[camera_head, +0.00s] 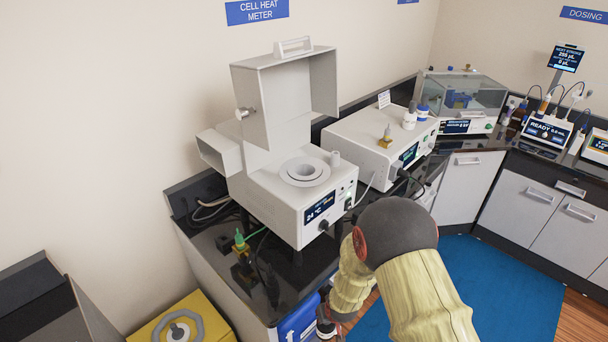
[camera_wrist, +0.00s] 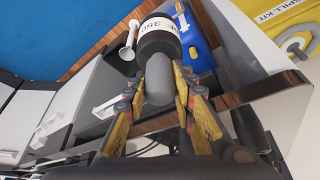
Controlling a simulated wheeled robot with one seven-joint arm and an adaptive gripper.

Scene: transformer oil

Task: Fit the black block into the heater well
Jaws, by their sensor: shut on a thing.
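The black block (camera_wrist: 157,47) shows at the top of the wrist view as a black cylinder with a white printed band and a rounded grey stem (camera_wrist: 159,82) towards me. My gripper (camera_wrist: 160,88) has its fingers on both sides of the stem and is shut on it. The heater well (camera_head: 305,170) is a round opening with a pale ring on top of the white cell heat meter (camera_head: 285,209). The hood (camera_head: 284,98) above it is raised.
Cables and a green-tipped fitting (camera_head: 240,240) lie on the dark bench left of the meter. Another white instrument (camera_head: 375,140) stands to its right. A blue object (camera_head: 299,319) is at the bench front. A yellow spill kit (camera_wrist: 293,30) shows in the wrist view.

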